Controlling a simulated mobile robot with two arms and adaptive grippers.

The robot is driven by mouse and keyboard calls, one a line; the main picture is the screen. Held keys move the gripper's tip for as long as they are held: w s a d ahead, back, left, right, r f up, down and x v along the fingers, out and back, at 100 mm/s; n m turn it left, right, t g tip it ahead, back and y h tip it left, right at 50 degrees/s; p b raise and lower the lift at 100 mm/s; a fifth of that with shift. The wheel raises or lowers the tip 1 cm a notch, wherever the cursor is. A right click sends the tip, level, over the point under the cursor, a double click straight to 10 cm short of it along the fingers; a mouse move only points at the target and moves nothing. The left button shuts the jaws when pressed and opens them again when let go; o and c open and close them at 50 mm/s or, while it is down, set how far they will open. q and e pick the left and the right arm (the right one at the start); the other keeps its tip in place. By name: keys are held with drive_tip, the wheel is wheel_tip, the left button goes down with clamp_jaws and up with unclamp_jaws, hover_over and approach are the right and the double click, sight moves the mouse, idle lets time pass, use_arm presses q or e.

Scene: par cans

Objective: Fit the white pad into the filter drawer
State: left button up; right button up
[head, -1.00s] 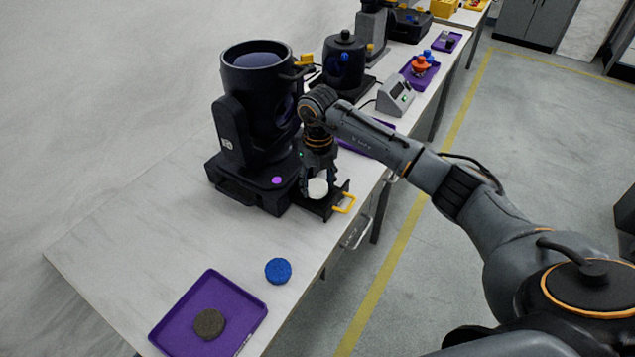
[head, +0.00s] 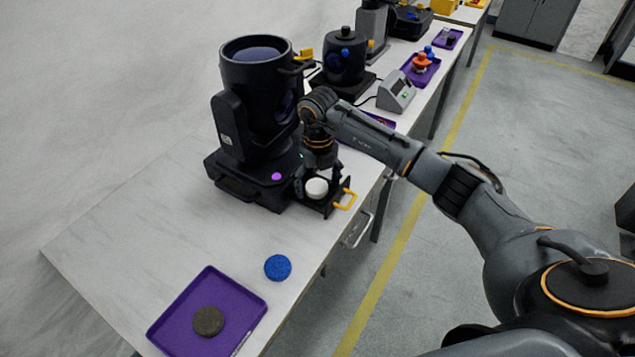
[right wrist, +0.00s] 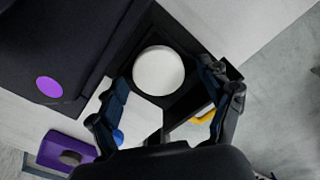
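The white pad (head: 316,187) is a round disc. It lies in the black filter drawer (head: 331,207), which sticks out of the lamp's base and has a yellow handle (head: 346,199). In the right wrist view the white pad (right wrist: 158,70) shows whole inside the drawer's dark frame; I cannot tell whether it is fully seated. My right gripper (right wrist: 164,78) is open, its fingers apart on either side below the pad and not visibly touching it. In the head view the right gripper (head: 322,172) is just above the drawer. My left gripper is not in view.
The large black lamp (head: 255,110) stands just left of the drawer. A blue pad (head: 278,267) lies on the white table. Near it is a purple tray (head: 240,300) with a dark grey pad (head: 208,321). The table's left part is clear.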

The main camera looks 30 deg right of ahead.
wheel_tip(320, 180, up, 12)
idle(0.6)
